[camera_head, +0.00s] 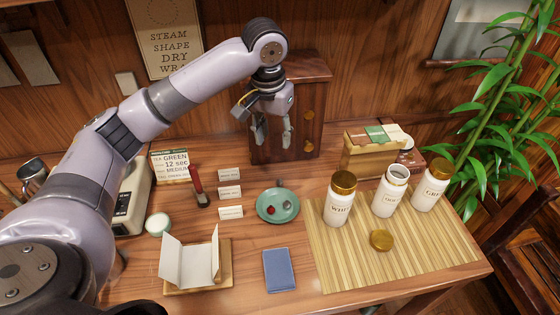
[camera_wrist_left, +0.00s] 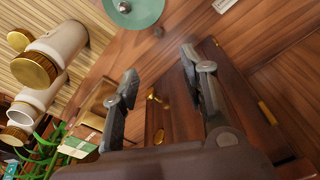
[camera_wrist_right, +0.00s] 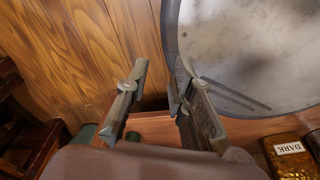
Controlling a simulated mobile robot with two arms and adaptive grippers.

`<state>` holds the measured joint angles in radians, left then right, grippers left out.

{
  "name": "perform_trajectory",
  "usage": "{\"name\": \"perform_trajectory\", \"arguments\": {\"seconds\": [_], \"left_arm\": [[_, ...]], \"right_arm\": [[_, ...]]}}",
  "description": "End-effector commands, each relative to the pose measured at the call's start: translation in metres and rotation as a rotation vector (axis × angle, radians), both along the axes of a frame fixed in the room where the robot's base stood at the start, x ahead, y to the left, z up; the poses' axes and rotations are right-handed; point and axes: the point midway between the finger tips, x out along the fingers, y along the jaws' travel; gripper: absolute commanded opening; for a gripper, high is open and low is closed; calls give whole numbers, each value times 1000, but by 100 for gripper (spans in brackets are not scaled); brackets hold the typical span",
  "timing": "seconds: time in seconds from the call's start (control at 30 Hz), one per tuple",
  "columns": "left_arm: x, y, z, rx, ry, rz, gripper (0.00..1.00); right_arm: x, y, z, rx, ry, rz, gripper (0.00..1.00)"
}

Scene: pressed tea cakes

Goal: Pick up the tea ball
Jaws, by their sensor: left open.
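A green dish (camera_head: 264,216) stands mid-table with a small round grey thing (camera_head: 288,205) and a small red thing (camera_head: 270,210) on it. A small dark thing (camera_head: 279,183) is at its back rim. I cannot tell for sure which is the tea ball. In the left wrist view the dish (camera_wrist_left: 150,14) is cut off at the top, with a grey ball-like thing (camera_wrist_left: 124,7) on it. My left gripper (camera_head: 272,146) is open and empty, above and behind the dish, in front of the wooden cabinet. My right gripper (camera_wrist_right: 158,75) is open and empty, away from the dish.
The wooden cabinet (camera_head: 310,95) stands close behind my left gripper. White jars (camera_head: 338,203) stand on a bamboo mat (camera_head: 340,270) to the right, with a loose gold lid (camera_head: 381,240). Small cards (camera_head: 230,192) stand left of the dish; a blue booklet (camera_head: 279,270) lies in front.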

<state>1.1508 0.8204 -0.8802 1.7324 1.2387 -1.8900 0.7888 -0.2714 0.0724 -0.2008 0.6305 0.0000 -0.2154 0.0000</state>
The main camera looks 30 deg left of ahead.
Motion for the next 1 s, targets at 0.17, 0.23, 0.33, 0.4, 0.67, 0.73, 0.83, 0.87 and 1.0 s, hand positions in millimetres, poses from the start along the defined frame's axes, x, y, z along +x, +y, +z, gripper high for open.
{"name": "perform_trajectory", "arguments": {"seconds": [0.17, 0.23, 0.33, 0.4, 0.67, 0.73, 0.83, 0.87, 1.0], "left_arm": [[1, 0, -11, 1, 2, -1, 40], [2, 0, -24, 1, 5, -1, 40], [4, 0, -45, 2, 5, 0, 40], [6, 0, -60, 1, 5, 1, 40], [12, 0, -109, 1, 2, 0, 40], [13, 0, -116, 0, 1, 0, 40], [14, 0, -121, 0, 1, -1, 40], [14, 0, -123, 0, 1, -1, 40], [15, -2, -138, 1, 2, -1, 40]], "right_arm": [[-30, -7, -1, -10, 46, 1, 22], [-38, -8, 0, -13, 57, 2, 22], [-43, -10, 2, -14, 63, 2, 22], [-43, -11, 4, -16, 63, 2, 22], [-31, -11, 9, -15, 44, 2, 22], [-26, -11, 10, -14, 36, 2, 22], [-23, -10, 11, -13, 32, 2, 22], [-23, -10, 11, -13, 32, 2, 22], [-24, -9, 17, -13, 34, 1, 22]]}}
